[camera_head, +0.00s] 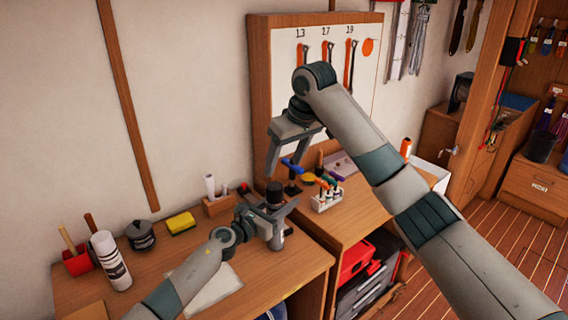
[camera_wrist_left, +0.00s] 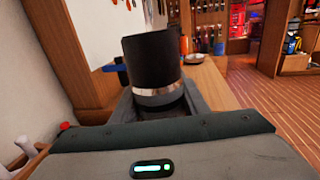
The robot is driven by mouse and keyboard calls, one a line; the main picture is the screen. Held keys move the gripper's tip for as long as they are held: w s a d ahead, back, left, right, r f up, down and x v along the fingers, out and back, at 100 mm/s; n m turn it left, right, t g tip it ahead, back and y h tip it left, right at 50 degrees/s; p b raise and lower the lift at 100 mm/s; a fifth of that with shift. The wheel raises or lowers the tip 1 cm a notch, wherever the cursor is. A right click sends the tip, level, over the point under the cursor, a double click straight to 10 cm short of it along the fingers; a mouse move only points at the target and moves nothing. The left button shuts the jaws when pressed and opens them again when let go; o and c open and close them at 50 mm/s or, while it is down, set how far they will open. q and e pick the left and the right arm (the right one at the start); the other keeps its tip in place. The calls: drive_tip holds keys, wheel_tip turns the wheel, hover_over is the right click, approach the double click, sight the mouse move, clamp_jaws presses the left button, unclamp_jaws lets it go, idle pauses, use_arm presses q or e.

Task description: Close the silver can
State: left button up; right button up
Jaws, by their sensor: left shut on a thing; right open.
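A pale silver can with dark print (camera_head: 111,262) stands at the left of the wooden bench, with a light, rounded top. My left gripper (camera_head: 280,222) is over the bench's right end, well right of the can. It is shut on a black cylinder (camera_head: 274,193), which looks like a cap. In the left wrist view the black cylinder (camera_wrist_left: 152,65) stands upright between the fingers, with a shiny silver band at its lower end. My right gripper (camera_head: 299,152) is open and empty, raised in front of the tool board, with its fingers pointing down.
Near the can are a red box (camera_head: 77,262), a dark round tin (camera_head: 140,236) and a yellow sponge (camera_head: 181,222). A wooden block with white tubes (camera_head: 217,204) is behind my left gripper. A rack of colored tools (camera_head: 327,199) stands on the right bench (camera_head: 365,220).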

use_arm(q)
drive_tip(key=o, duration=1.6)
drive_tip(key=shift+a, duration=0.1)
drive_tip(key=shift+s+a, duration=0.35)
drive_tip(key=shift+s, duration=0.05)
drive_tip(key=p+v, duration=0.1)
drive_tip(key=v, duration=1.5)
drive_tip(key=shift+s, duration=0.15)
